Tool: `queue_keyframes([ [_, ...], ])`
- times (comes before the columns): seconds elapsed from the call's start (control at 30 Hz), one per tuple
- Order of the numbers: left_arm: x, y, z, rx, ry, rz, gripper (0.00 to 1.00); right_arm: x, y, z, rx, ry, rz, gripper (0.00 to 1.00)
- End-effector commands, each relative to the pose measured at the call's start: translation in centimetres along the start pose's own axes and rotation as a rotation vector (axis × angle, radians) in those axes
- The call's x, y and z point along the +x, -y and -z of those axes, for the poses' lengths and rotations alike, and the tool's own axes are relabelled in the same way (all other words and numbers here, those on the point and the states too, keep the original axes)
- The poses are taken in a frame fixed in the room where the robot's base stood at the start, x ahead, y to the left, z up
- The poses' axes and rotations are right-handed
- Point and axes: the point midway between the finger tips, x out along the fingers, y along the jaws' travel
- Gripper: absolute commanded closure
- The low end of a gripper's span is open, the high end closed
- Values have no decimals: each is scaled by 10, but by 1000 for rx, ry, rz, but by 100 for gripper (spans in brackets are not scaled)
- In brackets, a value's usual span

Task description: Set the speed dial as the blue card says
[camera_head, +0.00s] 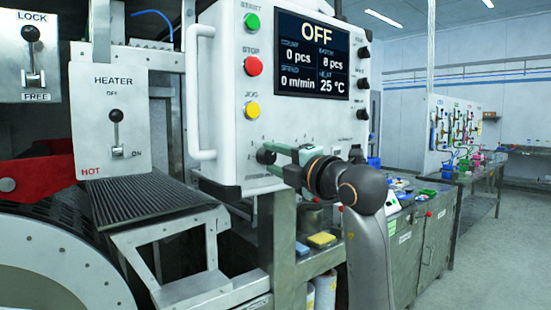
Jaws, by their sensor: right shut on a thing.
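The white control panel (226,100) fills the middle of the view. Its screen (312,55) reads OFF, 0 m/min and 25 °C. A black dial (265,156) sits low on the panel, with small scale marks around it. My right gripper (272,154), with green fingers, is shut on this dial. The fingers hide part of the dial, and its pointer cannot be read. I cannot make out a blue card with readable writing. My left gripper is not in view.
Green START (252,22), red STOP (253,66) and yellow JOG (252,110) buttons line the panel above the dial. A white handle (193,95) stands at its left. The HEATER lever (116,128) is farther left. Open floor (500,250) lies at right.

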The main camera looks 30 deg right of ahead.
Motion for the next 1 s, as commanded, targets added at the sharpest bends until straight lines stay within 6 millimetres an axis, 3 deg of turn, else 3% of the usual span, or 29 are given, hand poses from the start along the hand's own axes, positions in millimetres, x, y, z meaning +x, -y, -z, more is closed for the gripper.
queue_keyframes([
  [0.43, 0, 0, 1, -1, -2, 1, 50, 0, 0, 1, 10, -2, 0, 100],
  [0.47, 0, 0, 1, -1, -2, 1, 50, 0, 0, 1, 9, -2, 0, 53],
  [0.5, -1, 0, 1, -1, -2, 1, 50, 0, 0, 1, 9, -2, 0, 48],
  [0.7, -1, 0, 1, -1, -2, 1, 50, 0, 0, 0, 9, -1, 0, 26],
  [1.0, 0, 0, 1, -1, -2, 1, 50, -2, 0, 0, 8, 1, 0, 25],
])
